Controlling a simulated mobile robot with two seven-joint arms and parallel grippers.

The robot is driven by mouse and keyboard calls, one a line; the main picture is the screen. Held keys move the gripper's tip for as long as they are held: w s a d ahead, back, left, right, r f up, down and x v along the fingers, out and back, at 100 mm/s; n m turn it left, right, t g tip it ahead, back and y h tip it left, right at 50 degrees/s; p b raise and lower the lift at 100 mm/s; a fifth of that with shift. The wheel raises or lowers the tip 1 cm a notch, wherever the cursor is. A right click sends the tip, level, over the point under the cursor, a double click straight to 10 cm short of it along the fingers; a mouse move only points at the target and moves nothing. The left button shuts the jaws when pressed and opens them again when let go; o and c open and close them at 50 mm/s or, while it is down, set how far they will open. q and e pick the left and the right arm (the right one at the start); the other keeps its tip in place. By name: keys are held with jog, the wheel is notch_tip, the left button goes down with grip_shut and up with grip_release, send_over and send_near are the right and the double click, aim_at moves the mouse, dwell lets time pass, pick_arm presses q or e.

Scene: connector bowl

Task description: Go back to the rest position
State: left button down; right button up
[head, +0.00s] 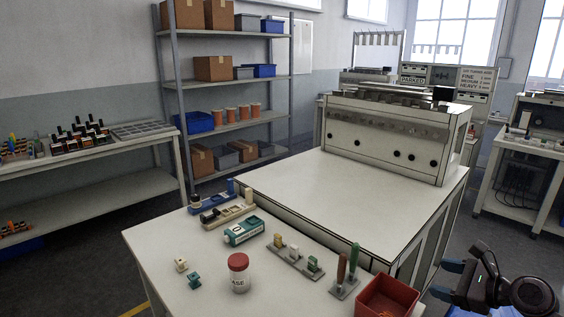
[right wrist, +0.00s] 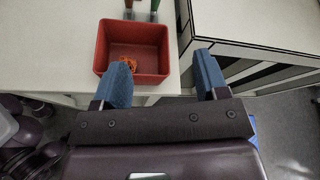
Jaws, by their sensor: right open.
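My right gripper (head: 446,279) hangs off the right side of the table at the lower right of the head view. Its two blue fingers are apart with nothing between them, as the right wrist view (right wrist: 163,72) also shows. A red square bowl (head: 408,292) sits at the table's front right corner, left of this gripper. In the right wrist view the bowl (right wrist: 104,50) lies ahead of the left finger, with small orange pieces (right wrist: 129,64) inside. My left gripper is not in view.
The near table (head: 165,236) holds a red-capped jar (head: 239,273), small connectors (head: 194,280), a teal block (head: 244,231), a grey holder (head: 294,262) and two upright-handled tools (head: 354,260). A large bench machine (head: 390,140) stands behind. Floor right of the table looks open.

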jog(key=s+a+f+n+h, duration=0.4)
jog(key=s+a+f+n, duration=0.1)
jog(key=s+f+n, duration=0.6)
jog(key=s+a+f+n+h, duration=0.4)
jog(key=s+a+f+n, duration=0.1)
jog(key=s+f+n, duration=0.6)
jog(key=s+n, duration=0.2)
jog(key=n, duration=0.1)
jog(key=shift+s+a, duration=0.4)
